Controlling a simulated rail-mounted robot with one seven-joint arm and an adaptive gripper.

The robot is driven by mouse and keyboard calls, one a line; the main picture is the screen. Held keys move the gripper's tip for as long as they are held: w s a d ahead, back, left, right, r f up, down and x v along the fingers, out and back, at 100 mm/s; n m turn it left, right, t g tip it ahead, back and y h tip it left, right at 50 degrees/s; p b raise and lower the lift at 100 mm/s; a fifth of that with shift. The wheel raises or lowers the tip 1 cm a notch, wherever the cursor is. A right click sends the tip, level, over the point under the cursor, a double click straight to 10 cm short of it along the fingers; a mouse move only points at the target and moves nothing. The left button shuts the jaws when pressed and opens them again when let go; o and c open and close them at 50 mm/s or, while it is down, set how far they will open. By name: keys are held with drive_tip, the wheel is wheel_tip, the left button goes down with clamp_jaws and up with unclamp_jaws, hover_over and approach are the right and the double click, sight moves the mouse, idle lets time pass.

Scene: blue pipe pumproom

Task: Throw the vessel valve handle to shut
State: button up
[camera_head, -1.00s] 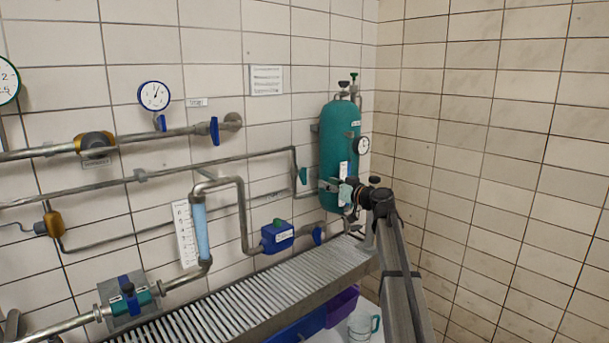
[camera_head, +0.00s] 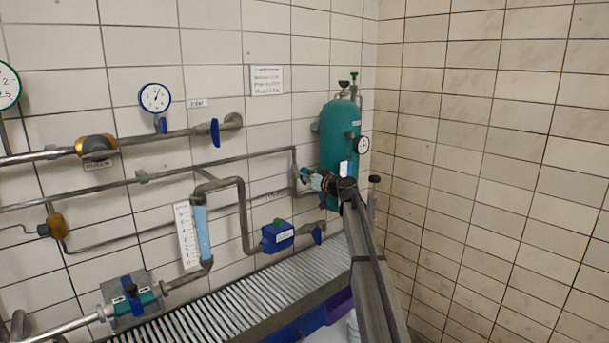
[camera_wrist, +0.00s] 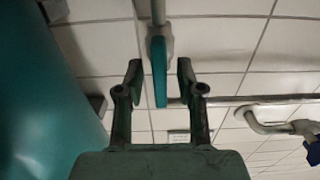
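The vessel valve handle (camera_wrist: 159,72) is a flat teal lever on a grey pipe fitting. In the wrist view it stands lengthwise between my two fingertips, with a gap on each side. My gripper (camera_wrist: 160,76) is open. In the head view my gripper (camera_head: 301,174) is at the pipe end left of the teal vessel (camera_head: 340,130) and hides most of the handle. The vessel also fills the left side of the wrist view (camera_wrist: 40,95).
A blue flow device (camera_head: 278,236) and a blue-handled valve (camera_head: 317,233) sit on the lower pipe. A slatted metal grate (camera_head: 255,300) runs below. A gauge (camera_head: 362,145) is on the vessel's right. The right wall is bare tile.

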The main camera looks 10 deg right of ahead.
clamp_jaws()
drive_tip(key=shift+b, duration=0.3)
drive_tip(key=m+b, duration=0.2)
drive_tip(key=shift+d+f+m, duration=0.1)
drive_tip(key=shift+f+m, duration=0.05)
drive_tip(key=shift+m, duration=0.25)
drive_tip(key=m+b, duration=0.1)
drive_tip(key=m, duration=0.2)
drive_tip(key=shift+w+m, duration=0.1)
drive_tip(key=shift+m, duration=0.2)
drive_tip(key=m, duration=0.6)
drive_tip(key=shift+d, duration=0.15)
drive_tip(key=m+p, duration=0.1)
drive_tip(key=m, duration=0.4)
drive_tip(key=shift+w+f+m+p, duration=0.1)
drive_tip(key=shift+f+m+p, duration=0.05)
drive_tip(key=shift+m+p, duration=0.2)
